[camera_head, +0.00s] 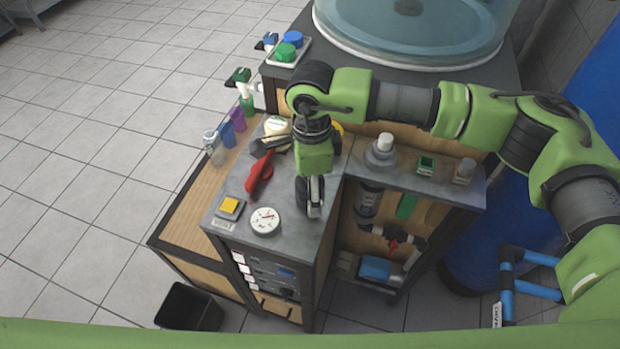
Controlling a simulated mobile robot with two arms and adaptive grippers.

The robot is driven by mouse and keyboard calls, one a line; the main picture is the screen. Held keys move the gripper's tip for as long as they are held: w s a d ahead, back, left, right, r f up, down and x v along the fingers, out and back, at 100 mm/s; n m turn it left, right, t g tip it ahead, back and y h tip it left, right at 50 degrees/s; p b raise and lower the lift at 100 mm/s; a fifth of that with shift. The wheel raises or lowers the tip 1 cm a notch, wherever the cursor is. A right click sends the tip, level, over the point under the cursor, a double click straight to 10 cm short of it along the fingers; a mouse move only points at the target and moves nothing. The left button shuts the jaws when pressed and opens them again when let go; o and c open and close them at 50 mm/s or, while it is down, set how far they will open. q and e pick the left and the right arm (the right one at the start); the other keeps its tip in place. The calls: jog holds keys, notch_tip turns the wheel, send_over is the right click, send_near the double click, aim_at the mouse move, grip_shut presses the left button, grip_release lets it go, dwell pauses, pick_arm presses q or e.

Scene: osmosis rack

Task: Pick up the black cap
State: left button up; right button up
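I cannot clearly make out the black cap. A dark rounded piece (263,147) lies on the grey counter beside the upper end of a red-handled tool (259,173); I cannot tell whether it is the cap. My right arm reaches in from the right, and my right gripper (313,211) points down over the right part of the counter, to the right of the red-handled tool. Its dark fingers are seen from above, so I cannot tell whether they are open or shut. The gripper and wrist hide part of the counter. My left gripper is not in view.
A round white gauge (265,221) and a yellow-topped block (229,207) stand near the counter's front. A lower shelf on the right holds a grey bottle (382,150) and small containers. A large clear tank (415,30) stands behind. A black bin (190,308) is on the floor.

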jog(key=shift+f, duration=0.15)
jog(key=c, duration=1.1)
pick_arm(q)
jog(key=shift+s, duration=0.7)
pick_arm(e)
jog(key=shift+o, duration=0.2)
